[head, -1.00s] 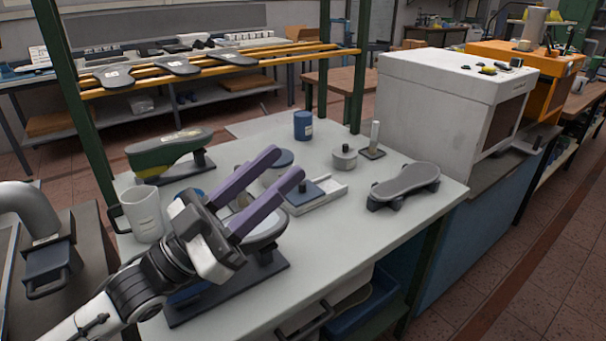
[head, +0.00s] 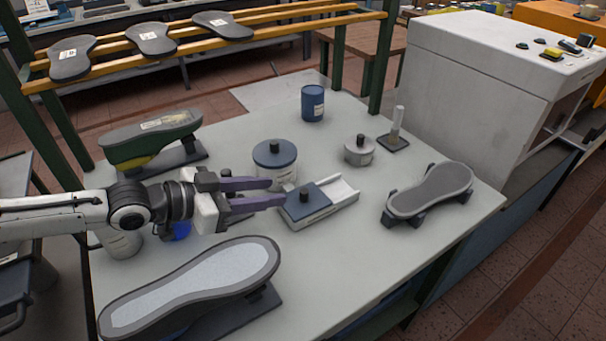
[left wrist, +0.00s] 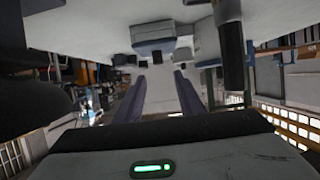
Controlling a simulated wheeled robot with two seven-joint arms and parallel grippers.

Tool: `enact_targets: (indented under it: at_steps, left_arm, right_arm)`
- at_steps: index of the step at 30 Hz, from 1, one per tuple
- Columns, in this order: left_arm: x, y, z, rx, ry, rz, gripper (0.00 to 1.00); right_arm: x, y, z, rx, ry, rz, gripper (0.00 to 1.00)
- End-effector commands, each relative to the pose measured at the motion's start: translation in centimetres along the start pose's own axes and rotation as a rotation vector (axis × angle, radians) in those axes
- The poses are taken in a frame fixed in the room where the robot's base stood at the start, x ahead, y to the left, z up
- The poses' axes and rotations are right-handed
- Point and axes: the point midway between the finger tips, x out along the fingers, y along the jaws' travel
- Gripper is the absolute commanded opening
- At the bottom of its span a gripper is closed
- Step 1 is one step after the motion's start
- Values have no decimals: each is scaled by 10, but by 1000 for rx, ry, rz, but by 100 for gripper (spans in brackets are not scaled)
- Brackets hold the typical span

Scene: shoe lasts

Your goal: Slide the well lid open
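The well is a small white open-topped box with a blue sliding lid (head: 309,199) that has a black knob (head: 304,195). The lid covers the left part of the box, and the white channel (head: 342,189) at the right end is bare. My left gripper (head: 281,191) is open and empty. Its two purple fingers point right in the head view, with their tips close to the lid's left side; I cannot tell whether they touch. In the left wrist view the fingers (left wrist: 155,98) are apart, and a white and blue block, probably the well, shows ahead. My right gripper is not in view.
A jar with a blue lid (head: 275,165) stands just behind the fingers. A grey pot (head: 359,151), a brush stand (head: 395,135), a blue can (head: 313,103) and several shoe lasts stand around. A large sole form (head: 195,285) fills the front left. The table's front middle is clear.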

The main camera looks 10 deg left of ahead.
Motion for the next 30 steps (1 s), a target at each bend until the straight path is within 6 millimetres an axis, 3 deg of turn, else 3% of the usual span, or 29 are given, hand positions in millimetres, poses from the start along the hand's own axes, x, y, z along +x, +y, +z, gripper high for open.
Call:
enact_targets:
  at_steps: [5, 18, 24, 30]
  left_arm:
    - [15, 3, 8, -8, -18, 7, 35]
    - [88, 2, 6, -8, -15, 3, 35]
    - [101, 2, 7, -7, -14, 3, 35]
    - [102, 2, 7, -7, -14, 2, 35]
  right_arm:
    - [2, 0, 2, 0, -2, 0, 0]
    - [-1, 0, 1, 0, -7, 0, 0]
    - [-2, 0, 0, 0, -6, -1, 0]
    - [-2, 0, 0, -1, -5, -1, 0]
